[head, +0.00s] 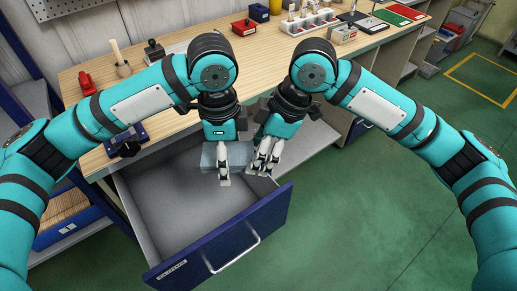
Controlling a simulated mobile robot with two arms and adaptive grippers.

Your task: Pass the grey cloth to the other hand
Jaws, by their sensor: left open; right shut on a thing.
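The grey cloth (238,154) shows as a grey folded block above the open drawer, between my two grippers. My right gripper (263,172) is shut on the cloth at its right end. My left gripper (223,180) is open, with a finger in front of the left part of the cloth. Whether its other finger is behind the cloth is hidden. The cloth appears to be held above the drawer floor.
Below is an open blue drawer (249,233) with an empty grey inside. The wooden workbench (177,121) behind carries a red clamp-like item (87,83), a wooden-handled tool (119,58), a dark blue device (126,141) and a parts tray (307,22). Green floor is clear at right.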

